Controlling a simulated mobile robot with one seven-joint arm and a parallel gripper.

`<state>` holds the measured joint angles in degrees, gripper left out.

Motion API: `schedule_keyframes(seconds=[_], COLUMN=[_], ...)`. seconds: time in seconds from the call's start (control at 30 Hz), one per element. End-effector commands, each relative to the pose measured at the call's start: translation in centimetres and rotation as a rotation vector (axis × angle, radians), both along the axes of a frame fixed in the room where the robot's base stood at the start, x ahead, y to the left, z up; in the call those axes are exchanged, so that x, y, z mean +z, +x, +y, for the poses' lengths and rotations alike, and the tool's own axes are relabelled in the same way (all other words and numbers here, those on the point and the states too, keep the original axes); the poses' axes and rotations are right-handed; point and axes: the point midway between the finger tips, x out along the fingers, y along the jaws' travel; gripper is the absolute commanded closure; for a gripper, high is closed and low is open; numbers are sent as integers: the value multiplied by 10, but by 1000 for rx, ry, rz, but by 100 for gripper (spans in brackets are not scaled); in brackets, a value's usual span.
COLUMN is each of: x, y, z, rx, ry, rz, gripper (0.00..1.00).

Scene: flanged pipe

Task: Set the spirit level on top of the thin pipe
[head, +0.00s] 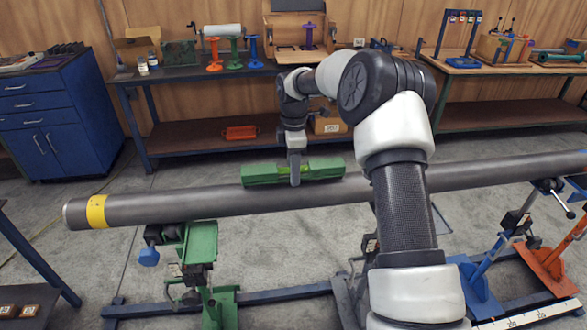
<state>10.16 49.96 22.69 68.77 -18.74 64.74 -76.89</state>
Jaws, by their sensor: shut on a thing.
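The spirit level (265,173) is a green bar with a paler, yellow-green vial near its middle. My gripper (295,178) points down and is shut on the level near its middle. The thin pipe (150,211) is a long grey tube with a yellow band near its left end, lying across the view. The level is roughly in line with the pipe and overlaps its upper edge in the picture. I cannot tell whether the level touches the pipe or is just above it. My arm hides part of the pipe right of the level.
A green stand (201,243) is under the pipe at left; blue and orange stands (545,262) are at right. A blue drawer cabinet (62,120) stands at left. Workbenches with tools (190,78) line the back wall. An orange case (241,133) sits on a low shelf.

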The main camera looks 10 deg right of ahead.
Motion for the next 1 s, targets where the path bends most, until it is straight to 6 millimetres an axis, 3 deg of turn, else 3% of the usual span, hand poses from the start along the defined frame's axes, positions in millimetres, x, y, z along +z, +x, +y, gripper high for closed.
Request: schedule_keyframes(seconds=[1.0], x=[-9], y=[0], z=[0], rx=[0], ry=[-1], rz=[-1], gripper=[99])
